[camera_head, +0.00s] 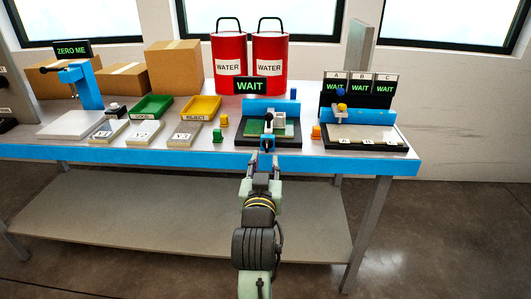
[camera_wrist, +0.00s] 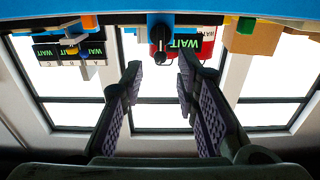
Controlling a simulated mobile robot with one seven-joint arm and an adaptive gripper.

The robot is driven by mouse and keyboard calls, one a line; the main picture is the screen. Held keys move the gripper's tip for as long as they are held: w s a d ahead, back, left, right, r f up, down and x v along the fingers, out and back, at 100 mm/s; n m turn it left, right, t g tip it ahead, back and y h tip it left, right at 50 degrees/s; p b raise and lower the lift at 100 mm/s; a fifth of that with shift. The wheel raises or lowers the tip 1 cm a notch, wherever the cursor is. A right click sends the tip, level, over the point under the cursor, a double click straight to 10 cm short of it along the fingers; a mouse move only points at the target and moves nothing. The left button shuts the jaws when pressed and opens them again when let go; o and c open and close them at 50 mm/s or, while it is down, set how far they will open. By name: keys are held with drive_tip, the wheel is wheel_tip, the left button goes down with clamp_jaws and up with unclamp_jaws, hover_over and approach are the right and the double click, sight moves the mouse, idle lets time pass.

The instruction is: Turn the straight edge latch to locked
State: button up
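A fixture with a black base (camera_head: 290,139) and a green plate stands at the middle of the table's front edge. At its front is a blue block with a black-tipped lever (camera_head: 268,118), which looks like the straight edge latch. No lock marking is readable on it. In the wrist view, which is upside down, the black lever (camera_wrist: 159,37) hangs from the blue block at top centre. My gripper (camera_head: 263,158) is just in front of the fixture. Its two fingers (camera_wrist: 160,68) are apart with nothing between them; the lever appears beyond their tips, roughly centred.
A WAIT sign (camera_head: 251,86) stands behind the fixture, with red water cans (camera_head: 229,60) farther back. Another fixture (camera_head: 368,140) with several WAIT signs is at right. Trays stand left.

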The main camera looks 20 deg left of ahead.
sight(267, 144)
drive_tip(key=p+x, duration=0.1)
drive_tip(key=x, duration=0.6)
drive_tip(key=shift+w+a+p, duration=0.15)
drive_tip(key=shift+w+p, duration=0.15)
drive_tip(key=shift+w, duration=0.05)
drive_tip(key=shift+c, duration=0.3)
clamp_jaws()
